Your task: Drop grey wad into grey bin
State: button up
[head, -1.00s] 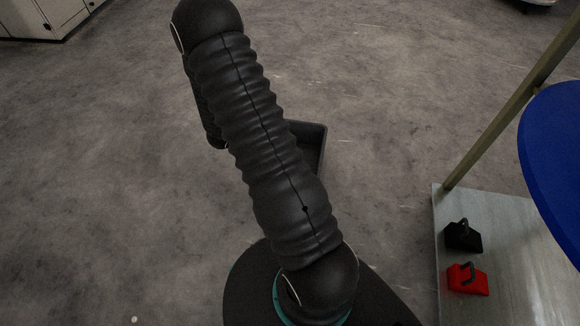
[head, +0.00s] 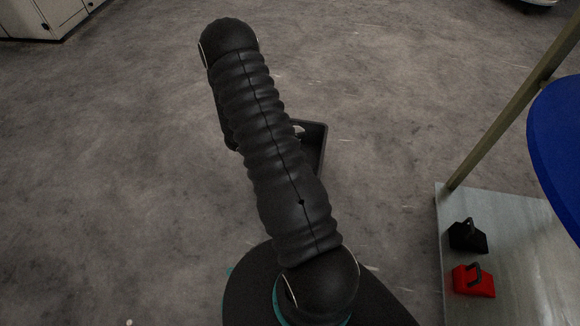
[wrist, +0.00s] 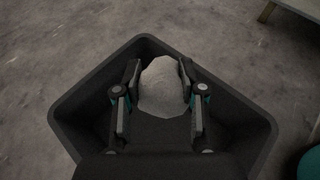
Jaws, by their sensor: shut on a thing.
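The pale grey wad (wrist: 162,95) sits between the two fingers of my gripper (wrist: 160,76) in the wrist view. My gripper is shut on it, with a finger pressed on each side. The dark grey bin (wrist: 245,122) surrounds the wad and fingers in the wrist view, its open top beneath or around them. I cannot tell how far the wad is above the bin floor. In the head view the bin (head: 319,141) stands on the floor, mostly hidden behind my arm. My gripper is hidden there too.
At right in the head view, a low grey platform (head: 515,270) carries a black weight-like block (head: 467,236) and a red one (head: 474,281). A post (head: 500,120) and a blue round surface (head: 560,145) rise beside it.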

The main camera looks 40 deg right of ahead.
jog(key=shift+f, duration=0.95)
jog(key=o, duration=0.9)
jog(key=v, duration=1.2)
